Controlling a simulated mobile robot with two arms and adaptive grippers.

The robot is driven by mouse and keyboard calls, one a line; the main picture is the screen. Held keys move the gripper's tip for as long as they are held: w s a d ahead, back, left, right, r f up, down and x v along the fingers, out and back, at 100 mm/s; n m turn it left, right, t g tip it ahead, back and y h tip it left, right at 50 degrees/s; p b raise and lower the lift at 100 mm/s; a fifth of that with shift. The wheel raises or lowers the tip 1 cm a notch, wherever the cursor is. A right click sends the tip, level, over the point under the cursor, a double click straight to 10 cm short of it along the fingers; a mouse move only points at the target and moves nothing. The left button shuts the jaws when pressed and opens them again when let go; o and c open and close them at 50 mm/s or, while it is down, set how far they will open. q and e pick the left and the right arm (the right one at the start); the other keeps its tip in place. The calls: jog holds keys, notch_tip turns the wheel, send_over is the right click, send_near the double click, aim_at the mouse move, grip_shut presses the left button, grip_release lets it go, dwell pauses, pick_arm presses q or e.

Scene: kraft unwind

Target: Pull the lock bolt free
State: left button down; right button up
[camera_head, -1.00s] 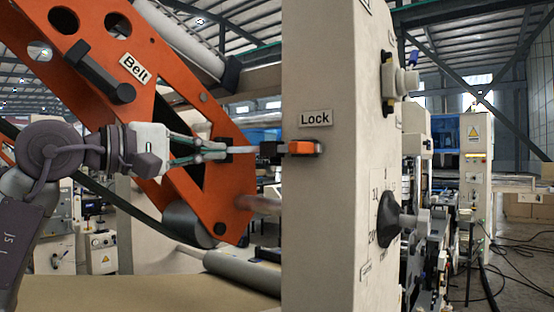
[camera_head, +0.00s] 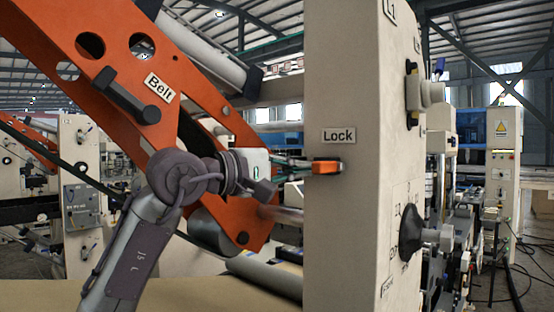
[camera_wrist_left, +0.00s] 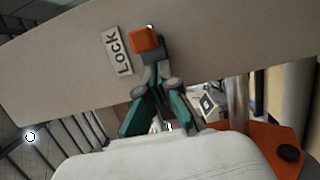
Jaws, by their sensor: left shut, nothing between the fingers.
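The lock bolt (camera_head: 327,167) shows its orange end on the cream panel (camera_head: 345,230), just below the "Lock" label (camera_head: 339,135). My left gripper (camera_head: 303,164) comes in from the left, with its fingertips at the panel's left edge, close to the bolt. In the left wrist view the bolt's orange head (camera_wrist_left: 143,40) sits beside the "LOCK" label (camera_wrist_left: 117,51). There the left gripper's fingers (camera_wrist_left: 153,75) are together at the dark part below the head. Nothing shows held between them. Whether the tips touch the bolt cannot be told. My right gripper is not in view.
An orange arm marked "Belt" (camera_head: 185,100) slants down behind my left wrist, with a dark handle (camera_head: 127,95) on it. A grey roller (camera_head: 268,274) lies below it. A black knob (camera_head: 409,234) sticks out on the panel's right side.

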aim_at(324, 170)
pick_arm(q)
jog(key=shift+s+d, duration=0.4)
jog(key=s+d, duration=0.1)
jog(key=s+d+b, duration=0.1)
jog(key=d, duration=0.1)
jog(key=shift+s+d+b, duration=0.2)
jog(key=shift+d+b, duration=0.05)
jog(key=shift+b, duration=0.05)
jog(key=shift+s+d, duration=0.15)
jog(key=shift+s, duration=0.05)
jog(key=shift+w, duration=0.15)
